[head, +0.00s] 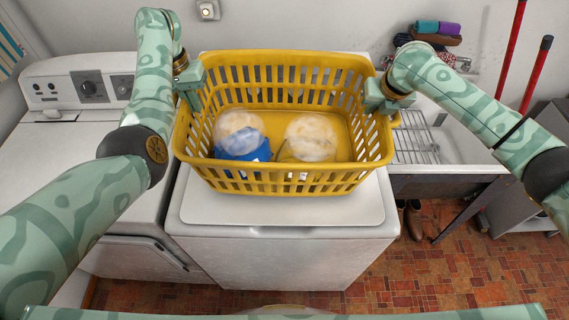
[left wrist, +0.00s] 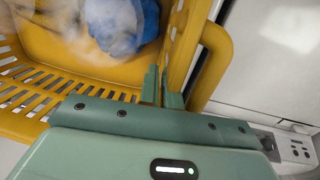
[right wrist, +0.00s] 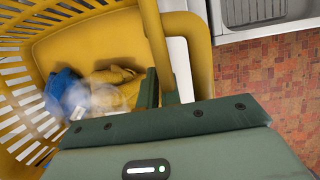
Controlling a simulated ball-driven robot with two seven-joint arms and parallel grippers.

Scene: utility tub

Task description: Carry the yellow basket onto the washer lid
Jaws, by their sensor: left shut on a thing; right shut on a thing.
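The yellow basket (head: 285,180) is over the washer lid (head: 345,212) in the head view, roughly level. I cannot tell whether its bottom touches the lid. A blue item (head: 240,146) and a yellowish item lie inside, partly hidden by two hazy round patches. My left gripper (head: 189,98) is shut on the basket's left rim; the left wrist view shows its fingers (left wrist: 163,90) across the yellow wall beside the handle loop. My right gripper (head: 385,95) is shut on the right rim; the right wrist view shows its fingers (right wrist: 158,90) around that wall.
Another white machine with knobs (head: 88,88) stands at the left. A sink (head: 455,140) with a wire rack (head: 420,142) is at the right. Rolled cloths (head: 437,30) sit on the back wall fixture. Red-handled poles (head: 535,78) and shoes (head: 413,222) are at the right.

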